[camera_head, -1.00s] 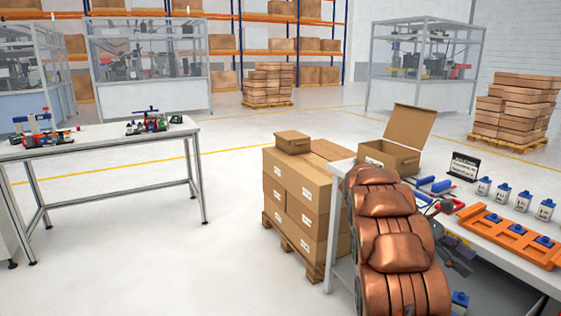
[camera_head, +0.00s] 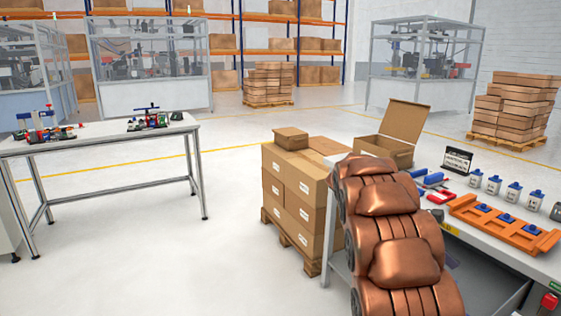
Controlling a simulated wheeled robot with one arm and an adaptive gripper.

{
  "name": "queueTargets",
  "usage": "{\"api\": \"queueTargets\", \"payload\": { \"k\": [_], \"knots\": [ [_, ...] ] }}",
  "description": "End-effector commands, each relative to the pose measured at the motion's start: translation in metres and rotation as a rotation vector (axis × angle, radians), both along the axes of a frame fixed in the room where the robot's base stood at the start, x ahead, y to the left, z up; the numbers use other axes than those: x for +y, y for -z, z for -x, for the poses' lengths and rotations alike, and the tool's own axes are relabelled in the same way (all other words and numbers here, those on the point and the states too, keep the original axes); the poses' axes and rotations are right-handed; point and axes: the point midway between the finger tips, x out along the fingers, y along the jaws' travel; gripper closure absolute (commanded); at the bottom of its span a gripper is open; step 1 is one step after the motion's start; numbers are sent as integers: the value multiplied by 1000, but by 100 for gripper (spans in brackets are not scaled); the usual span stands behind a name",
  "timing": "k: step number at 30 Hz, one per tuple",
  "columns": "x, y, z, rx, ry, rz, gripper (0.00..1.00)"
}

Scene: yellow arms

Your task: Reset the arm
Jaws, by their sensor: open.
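My arm, with its copper-brown rounded links, rises from the bottom of the head view right of centre and covers part of the white work table (camera_head: 470,233). My gripper cannot be made out; the arm's own links cover the place behind them. A small dark part shows at the arm's right edge, and I cannot tell what it is. No held object shows.
The table bears an orange rack (camera_head: 503,227) with blue-topped pieces, several white bottles, a black sign (camera_head: 457,160) and an open carton (camera_head: 385,151). Stacked boxes (camera_head: 294,187) on a pallet stand left of the arm. Open floor (camera_head: 150,250) lies further left.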

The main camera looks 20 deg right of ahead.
Motion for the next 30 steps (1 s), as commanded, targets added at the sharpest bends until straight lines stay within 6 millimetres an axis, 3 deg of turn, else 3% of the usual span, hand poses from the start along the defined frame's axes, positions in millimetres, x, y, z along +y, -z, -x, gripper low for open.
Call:
{"api": "queueTargets", "payload": {
  "k": [16,30],
  "knots": [
    [152,61,26,-378,75,-70,34],
    [289,119,79,-647,260,-189,34]
  ]
}}
